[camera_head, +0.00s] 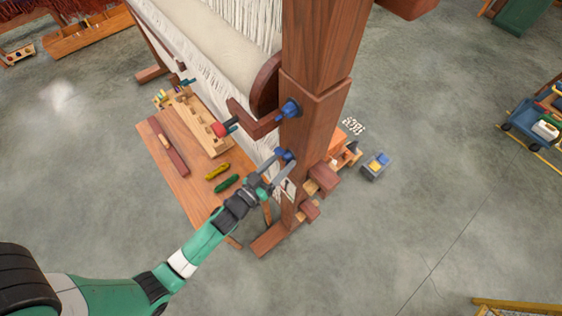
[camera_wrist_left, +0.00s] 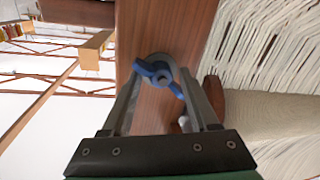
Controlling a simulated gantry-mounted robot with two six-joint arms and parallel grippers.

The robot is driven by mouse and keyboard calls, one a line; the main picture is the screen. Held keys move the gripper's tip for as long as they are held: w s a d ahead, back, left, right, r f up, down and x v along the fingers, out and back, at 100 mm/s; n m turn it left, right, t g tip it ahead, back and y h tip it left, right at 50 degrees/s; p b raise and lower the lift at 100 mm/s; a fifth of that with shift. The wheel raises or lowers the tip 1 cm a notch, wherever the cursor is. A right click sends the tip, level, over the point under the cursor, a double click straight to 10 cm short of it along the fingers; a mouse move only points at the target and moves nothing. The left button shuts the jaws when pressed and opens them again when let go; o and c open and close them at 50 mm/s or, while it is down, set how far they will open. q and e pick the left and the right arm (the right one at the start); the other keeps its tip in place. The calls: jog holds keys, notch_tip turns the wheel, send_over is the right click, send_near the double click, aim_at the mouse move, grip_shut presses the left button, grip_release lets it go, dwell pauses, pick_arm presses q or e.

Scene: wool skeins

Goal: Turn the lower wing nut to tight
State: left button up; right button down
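The lower wing nut (camera_head: 284,154) is blue and sits on the wooden loom post (camera_head: 318,100), below the upper blue wing nut (camera_head: 290,108). My left gripper (camera_head: 271,170) reaches up to it from the lower left. In the left wrist view, the blue wing nut (camera_wrist_left: 160,76) lies between the two fingers of my left gripper (camera_wrist_left: 160,84), its wings slanting down to the right. The fingers stand apart on either side of it. The wing ends are close to the fingers; I cannot tell whether they touch. My right gripper is not in view.
White warp threads (camera_wrist_left: 262,45) and a cloth roll (camera_wrist_left: 285,118) lie right of the post in the wrist view. A bench (camera_head: 180,185) with green and yellow skeins stands below.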

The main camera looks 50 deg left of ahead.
pick_arm(q)
grip_shut()
jog(key=shift+f+m, duration=0.1)
jog(key=shift+m, duration=0.2)
jog(key=m+b, duration=0.1)
jog(key=m, duration=0.3)
jog(key=m+t+h+b, duration=0.1)
jog(key=m, duration=0.4)
jog(key=m+b, duration=0.1)
jog(key=m, duration=0.3)
jog(key=shift+a+f+t+h+b, duration=0.15)
jog(key=shift+a+t+h+b, duration=0.15)
jog(key=shift+t+b, duration=0.1)
jog(key=m+h, duration=0.1)
jog(key=m, duration=0.5)
jog(key=shift+m, duration=0.3)
